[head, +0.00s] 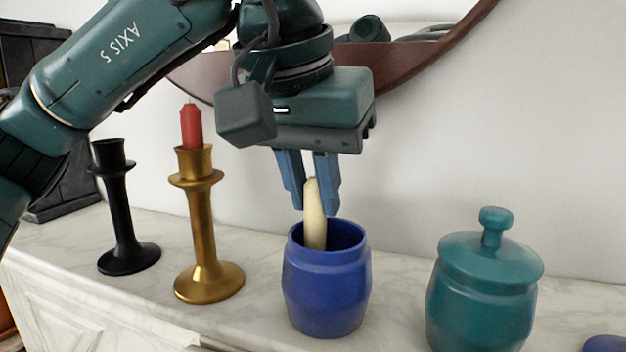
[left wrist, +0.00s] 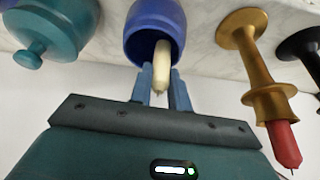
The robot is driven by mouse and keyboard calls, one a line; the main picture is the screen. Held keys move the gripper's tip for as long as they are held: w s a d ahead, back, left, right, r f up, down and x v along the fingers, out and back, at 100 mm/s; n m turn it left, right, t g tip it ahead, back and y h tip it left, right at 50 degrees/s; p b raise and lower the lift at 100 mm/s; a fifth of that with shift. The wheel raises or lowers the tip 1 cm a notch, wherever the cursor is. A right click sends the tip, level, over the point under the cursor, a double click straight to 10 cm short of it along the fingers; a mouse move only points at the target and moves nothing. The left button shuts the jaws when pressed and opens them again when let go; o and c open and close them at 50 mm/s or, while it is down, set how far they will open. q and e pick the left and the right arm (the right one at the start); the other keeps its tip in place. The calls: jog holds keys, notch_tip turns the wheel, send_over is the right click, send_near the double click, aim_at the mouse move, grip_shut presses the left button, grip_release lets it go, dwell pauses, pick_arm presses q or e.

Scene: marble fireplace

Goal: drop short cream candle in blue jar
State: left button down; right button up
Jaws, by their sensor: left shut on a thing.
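The short cream candle (head: 315,215) is upright, its lower end inside the mouth of the blue jar (head: 327,290) and its upper part above the rim. My left gripper (head: 318,205) is shut on the candle's top, directly over the jar. In the left wrist view the candle (left wrist: 162,62) shows between the fingers (left wrist: 160,88) and runs into the opening of the blue jar (left wrist: 150,20). The candle's bottom end is hidden in the jar. My right gripper is not in view.
A gold candlestick (head: 203,240) with a red candle (head: 191,127) stands left of the jar, and a black candlestick (head: 118,210) farther left. A lidded teal jar (head: 484,295) stands right. All are on the marble mantel (head: 400,285). A round mirror frame (head: 432,60) hangs behind.

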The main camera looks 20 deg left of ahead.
pick_arm(q)
jog(key=c, duration=1.1)
grip_release()
jog(key=o, duration=0.3)
jog(key=shift+o, duration=0.2)
jog(key=shift+r+p, duration=1)
jog(key=shift+r, duration=3)
